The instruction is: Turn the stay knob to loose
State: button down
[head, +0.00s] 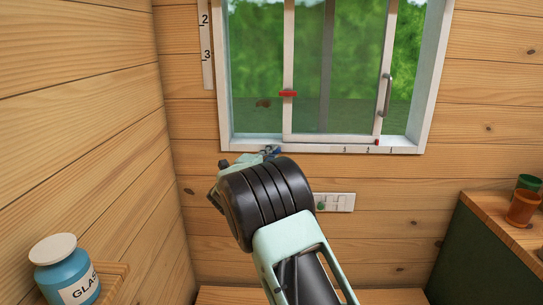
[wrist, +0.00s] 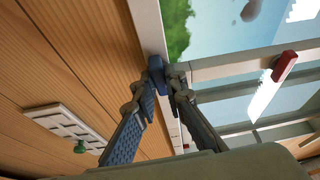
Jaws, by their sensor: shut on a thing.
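The stay knob appears to be the small blue piece (wrist: 156,66) at the lower window frame in the wrist view. My gripper (wrist: 166,82) has its two fingertips closed in around this blue piece. In the head view my gripper (head: 268,152) reaches the left part of the window sill, and my own wrist hides most of the fingers. The knob's turn angle and any loose or tight marking cannot be made out.
The sliding window (head: 334,137) has a red catch (head: 288,93) and a grey handle (head: 386,95). Below the sill is a white slotted plate (head: 339,202) with a green knob (head: 321,206).

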jog(key=n+t+y+b, duration=0.1)
jog(key=n+y+b, duration=0.3)
jog(key=n, duration=0.7)
jog(key=n+t+y+b, duration=0.1)
jog(key=n+y+b, duration=0.3)
jog(key=n+b, duration=0.5)
jog(key=d+n+t+y+b, duration=0.1)
jog(key=n+y+b, duration=0.4)
jog(key=n, duration=1)
jog(key=shift+f+b, duration=0.25)
jog(key=shift+b, duration=0.7)
jog(key=n, duration=0.2)
jog(key=n+g, duration=0.1)
jog(key=n, duration=0.1)
jog(key=shift+d+r+g+y+p, duration=0.1)
jog(key=shift+r+g+y+p, duration=0.1)
jog(key=shift+g+y+p, duration=0.15)
jog(key=n+g+p, duration=0.1)
jog(key=n, duration=0.1)
jog(key=n+p, duration=0.1)
jog(key=n, duration=0.2)
jog(key=shift+g+p, duration=0.3)
jog(key=shift+g, duration=0.05)
jog(key=c, duration=2)
grip_release()
jog(key=shift+s, duration=0.1)
